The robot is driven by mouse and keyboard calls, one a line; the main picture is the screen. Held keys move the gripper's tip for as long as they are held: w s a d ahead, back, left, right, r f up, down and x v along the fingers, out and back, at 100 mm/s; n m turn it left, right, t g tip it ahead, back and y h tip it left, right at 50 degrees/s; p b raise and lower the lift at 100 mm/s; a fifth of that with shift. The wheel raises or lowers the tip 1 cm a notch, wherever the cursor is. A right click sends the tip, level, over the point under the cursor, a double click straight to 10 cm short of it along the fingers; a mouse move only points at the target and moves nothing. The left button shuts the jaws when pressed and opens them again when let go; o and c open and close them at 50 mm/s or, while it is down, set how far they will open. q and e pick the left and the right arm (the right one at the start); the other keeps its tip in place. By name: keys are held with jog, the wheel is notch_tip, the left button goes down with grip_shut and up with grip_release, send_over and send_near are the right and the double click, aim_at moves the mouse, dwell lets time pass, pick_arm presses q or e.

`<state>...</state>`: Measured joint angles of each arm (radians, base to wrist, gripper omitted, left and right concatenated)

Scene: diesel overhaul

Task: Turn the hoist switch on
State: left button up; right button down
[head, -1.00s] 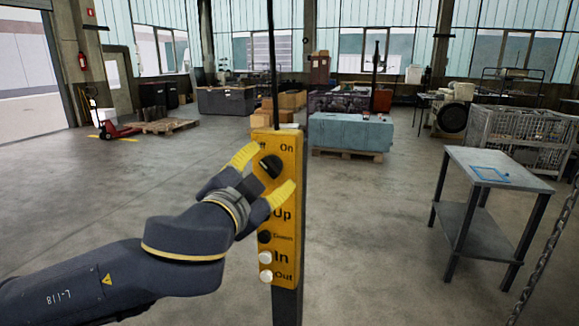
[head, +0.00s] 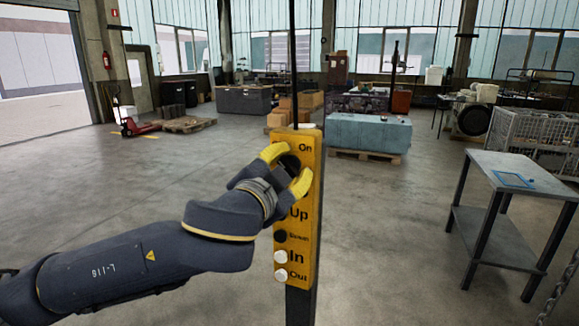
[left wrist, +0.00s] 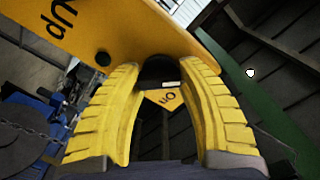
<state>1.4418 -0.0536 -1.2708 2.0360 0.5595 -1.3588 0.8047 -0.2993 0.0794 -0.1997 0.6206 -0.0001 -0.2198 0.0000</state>
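The yellow hoist control box (head: 311,240) stands upright on a dark post in the head view, with On, Up, In and Out labels. Its black rotary switch (head: 289,163) is near the top and partly hidden by my left gripper (head: 287,168). The yellow fingers are on either side of the switch. In the left wrist view, the black switch (left wrist: 158,70) sits between the fingertips of my left gripper (left wrist: 159,75), which appear to touch it. Its white mark lies near the On label. The Off label is hidden in the head view. My right gripper is not in view.
Below the switch are black and white push buttons (head: 281,257). A grey metal table (head: 525,174) stands at the right, and a chain (head: 560,290) hangs at the lower right. A blue block (head: 368,134) on a pallet stands behind. The floor around the post is clear.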

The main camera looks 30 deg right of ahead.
pick_arm(q)
jog(key=c, duration=0.5)
jog(key=shift+m, duration=0.3)
jog(key=m, duration=0.3)
jog(key=shift+m, duration=0.4)
jog(key=m, duration=0.3)
jog(key=shift+f+m, duration=0.1)
jog(key=shift+m, duration=0.3)
jog(key=m, duration=0.5)
jog(key=shift+f, duration=0.1)
jog(key=shift+f+m, duration=0.1)
jog(key=shift+m, duration=2.2)
